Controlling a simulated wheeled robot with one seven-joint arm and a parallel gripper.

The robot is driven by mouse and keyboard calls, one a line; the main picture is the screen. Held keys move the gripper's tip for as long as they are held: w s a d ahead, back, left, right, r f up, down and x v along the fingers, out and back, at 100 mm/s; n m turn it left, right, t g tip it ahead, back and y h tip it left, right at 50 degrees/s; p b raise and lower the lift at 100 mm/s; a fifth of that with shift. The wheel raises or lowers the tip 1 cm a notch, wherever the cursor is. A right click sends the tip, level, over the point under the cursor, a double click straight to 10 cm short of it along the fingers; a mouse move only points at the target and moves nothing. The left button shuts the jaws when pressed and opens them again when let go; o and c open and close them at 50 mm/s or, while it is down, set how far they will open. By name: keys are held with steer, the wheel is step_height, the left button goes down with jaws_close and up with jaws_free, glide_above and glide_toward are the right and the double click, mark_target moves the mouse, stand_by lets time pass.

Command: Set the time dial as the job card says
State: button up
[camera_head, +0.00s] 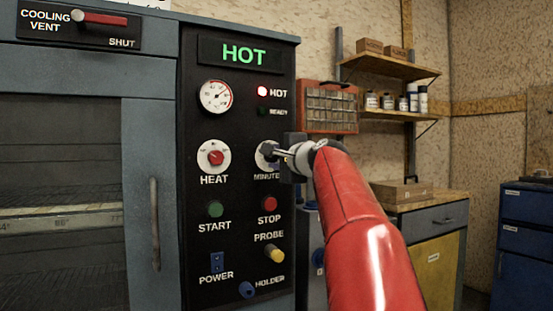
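The minutes dial (261,155) is a round white-faced dial on the black control panel (230,120), above a label partly covered and reading "MINUTE". My gripper (277,155), at the end of my red arm, is right at the dial from the right. It hides most of the dial's face and knob, so the pointer setting cannot be read. Whether the fingers are closed on the knob cannot be made out. No readable job card is in view; only a cut-off edge of a white sheet (150,4) shows at the top.
The display (243,54) reads HOT and the red HOT lamp (263,91) is lit. The heat dial (214,157) is to the left. Start (215,209) and stop (269,204) buttons and a yellow probe knob (277,254) sit below. The cooling vent lever (100,18) is upper left.

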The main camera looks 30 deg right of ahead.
steer(key=shift+f, duration=0.1)
steer(key=o, duration=1)
steer(key=s+b, duration=0.2)
steer(key=s, duration=0.5)
steer(key=shift+s+d, duration=0.15)
steer(key=shift+s, duration=0.25)
